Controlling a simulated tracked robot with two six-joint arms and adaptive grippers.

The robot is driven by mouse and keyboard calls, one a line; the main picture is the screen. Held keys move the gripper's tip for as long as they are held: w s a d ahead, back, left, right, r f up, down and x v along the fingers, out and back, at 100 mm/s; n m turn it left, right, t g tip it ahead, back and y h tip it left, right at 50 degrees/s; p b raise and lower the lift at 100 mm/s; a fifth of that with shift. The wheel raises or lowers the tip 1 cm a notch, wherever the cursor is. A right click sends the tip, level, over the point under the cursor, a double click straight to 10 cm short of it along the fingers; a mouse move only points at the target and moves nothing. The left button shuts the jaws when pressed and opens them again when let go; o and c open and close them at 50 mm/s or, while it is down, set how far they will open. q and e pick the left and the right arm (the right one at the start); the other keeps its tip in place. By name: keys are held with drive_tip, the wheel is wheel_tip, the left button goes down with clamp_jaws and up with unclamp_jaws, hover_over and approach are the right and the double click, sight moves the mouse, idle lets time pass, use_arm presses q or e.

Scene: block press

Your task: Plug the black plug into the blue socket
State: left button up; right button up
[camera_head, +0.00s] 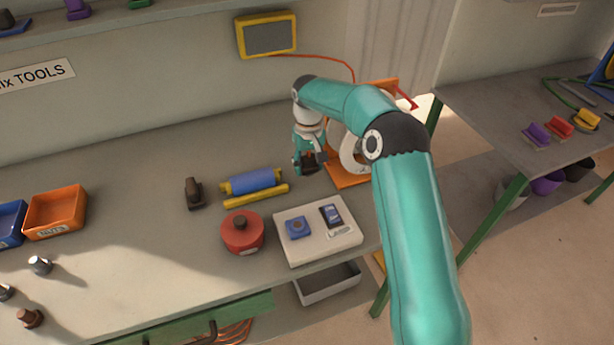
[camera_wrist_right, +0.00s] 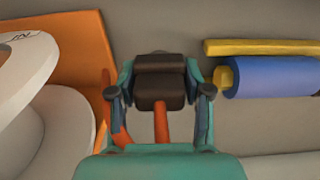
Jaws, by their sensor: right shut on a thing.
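The black plug (camera_wrist_right: 160,82) is between the fingers of my right gripper (camera_wrist_right: 160,95), which is shut on it. A red cord runs from the plug toward the wrist in the right wrist view. In the head view the right gripper (camera_head: 309,160) is over the back right of the bench, with the dark plug (camera_head: 311,164) partly hidden by the fingers. The blue socket (camera_head: 298,228) is on a white board (camera_head: 285,255) near the bench's front edge, below the gripper in the picture and apart from the plug. My left gripper is not in view.
An orange stand with white rings (camera_head: 349,181) is close beside the gripper. A blue roller (camera_head: 252,181), yellow bar (camera_head: 256,196), red round object (camera_head: 242,233) and dark object (camera_head: 194,193) lie left. A dark blue device (camera_head: 331,215) shares the board. A red cable (camera_head: 330,58) hangs behind.

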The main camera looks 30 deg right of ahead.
sight(308, 157)
wheel_tip(308, 157, up, 15)
drive_tip(key=p, duration=0.1)
drive_tip(key=shift+f, duration=0.15)
